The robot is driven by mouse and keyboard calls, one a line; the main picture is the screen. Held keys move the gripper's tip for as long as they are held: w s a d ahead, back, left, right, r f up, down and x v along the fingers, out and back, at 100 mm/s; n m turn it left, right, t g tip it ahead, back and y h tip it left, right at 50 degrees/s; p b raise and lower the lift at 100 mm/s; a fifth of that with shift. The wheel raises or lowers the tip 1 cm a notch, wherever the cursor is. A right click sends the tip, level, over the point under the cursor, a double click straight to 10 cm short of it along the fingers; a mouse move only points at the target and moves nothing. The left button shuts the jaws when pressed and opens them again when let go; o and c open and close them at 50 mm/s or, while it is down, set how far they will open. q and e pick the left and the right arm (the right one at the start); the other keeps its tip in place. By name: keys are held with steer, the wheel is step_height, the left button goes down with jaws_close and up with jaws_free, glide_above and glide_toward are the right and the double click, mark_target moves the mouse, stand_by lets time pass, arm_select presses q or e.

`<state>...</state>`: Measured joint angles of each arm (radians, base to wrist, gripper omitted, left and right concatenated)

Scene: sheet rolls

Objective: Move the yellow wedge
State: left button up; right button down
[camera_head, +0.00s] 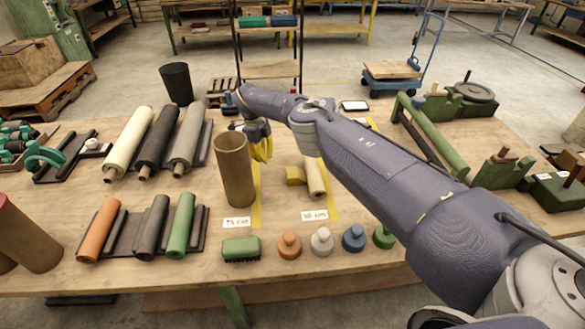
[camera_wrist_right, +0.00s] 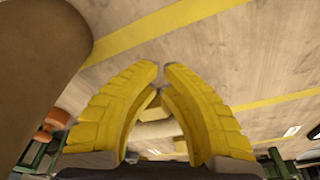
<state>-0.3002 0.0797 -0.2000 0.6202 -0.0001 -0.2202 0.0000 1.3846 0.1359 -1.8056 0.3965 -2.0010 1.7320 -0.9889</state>
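My left gripper is out of view.
The brown tube stands very near my right gripper, filling the wrist view's left side. Racks of rolls (camera_head: 157,143) are at left. A green brush (camera_head: 241,248) and several knobbed pieces (camera_head: 322,241) line the front. A green frame (camera_head: 430,135) stands at right.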

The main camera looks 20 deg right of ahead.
mark_target(295, 172)
steer(key=shift+s+d, duration=2)
steer(key=shift+s, duration=0.3)
steer(key=shift+s+d, duration=2)
steer(key=shift+s, duration=0.25)
steer(key=shift+f, duration=0.75)
